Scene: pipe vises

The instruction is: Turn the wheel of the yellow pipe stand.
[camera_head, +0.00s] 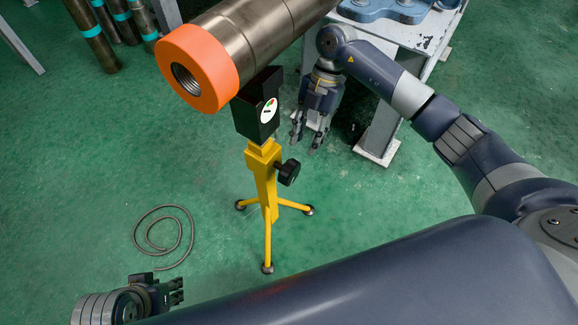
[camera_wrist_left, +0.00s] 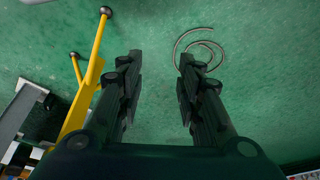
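The yellow pipe stand (camera_head: 262,185) stands upright on the green floor on three legs. Its dark wheel (camera_head: 289,172) sticks out from the right side of the post. A black bracket on top is under a large pipe (camera_head: 245,45) with an orange end. My right gripper (camera_head: 308,142) hangs behind and right of the stand, apart from the wheel, fingers pointing down and spread. My left gripper (camera_head: 178,290) is low at the front left, away from the stand. In the left wrist view its fingers (camera_wrist_left: 158,75) are open and empty, with the stand's yellow legs (camera_wrist_left: 85,85) to their left.
A coiled cable (camera_head: 165,232) lies on the floor left of the stand. A white table (camera_head: 400,35) with blue parts stands behind my right arm. Dark pipes (camera_head: 95,30) stand at the upper left. The floor between cable and stand is clear.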

